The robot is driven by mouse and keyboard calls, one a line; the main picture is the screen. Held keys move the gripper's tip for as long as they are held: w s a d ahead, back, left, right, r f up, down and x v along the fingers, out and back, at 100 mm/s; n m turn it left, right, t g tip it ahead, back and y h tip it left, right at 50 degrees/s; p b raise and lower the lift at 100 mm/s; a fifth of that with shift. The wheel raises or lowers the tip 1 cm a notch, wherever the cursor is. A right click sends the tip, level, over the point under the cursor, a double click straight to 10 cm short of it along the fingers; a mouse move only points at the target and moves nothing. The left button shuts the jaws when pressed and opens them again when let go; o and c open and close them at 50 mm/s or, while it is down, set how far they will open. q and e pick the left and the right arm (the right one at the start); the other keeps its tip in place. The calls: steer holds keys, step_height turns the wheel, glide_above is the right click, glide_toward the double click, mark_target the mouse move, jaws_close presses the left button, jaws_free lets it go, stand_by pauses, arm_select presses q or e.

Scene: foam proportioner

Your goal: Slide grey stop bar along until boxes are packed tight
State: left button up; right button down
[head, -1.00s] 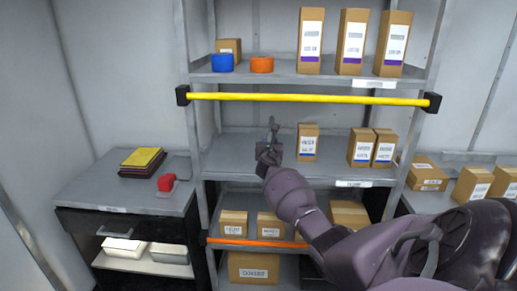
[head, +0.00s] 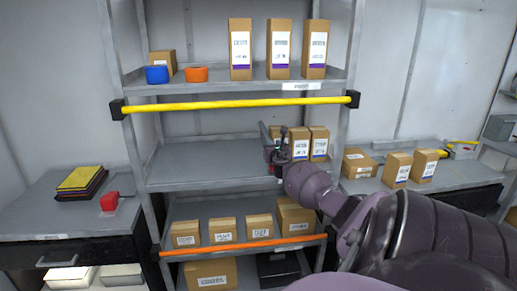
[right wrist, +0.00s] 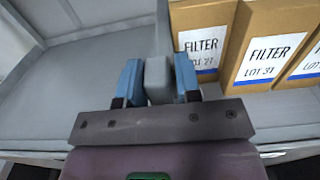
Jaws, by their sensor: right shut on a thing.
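The grey stop bar (right wrist: 158,78) is upright between the blue fingers of my right gripper (right wrist: 159,82), which is shut on it. It also shows in the head view (head: 265,131), above my right gripper (head: 275,154) on the middle shelf (head: 195,164). Several brown filter boxes stand right of the bar. The first box (right wrist: 205,42) appears right beside the bar. In the head view my gripper partly hides the first box. My left gripper is out of view.
A yellow rail (head: 235,104) crosses the front above the middle shelf, and an orange rail (head: 245,247) crosses below. The shelf left of the bar is empty. Tall boxes (head: 280,50) stand above; small boxes (head: 223,229) stand below.

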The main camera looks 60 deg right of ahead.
steer(key=shift+s+d, duration=0.5)
steer(key=shift+s, duration=0.15)
steer(key=c, duration=0.9)
jaws_free()
steer(key=shift+p+v, duration=1.1)
steer(key=shift+v, duration=4.3)
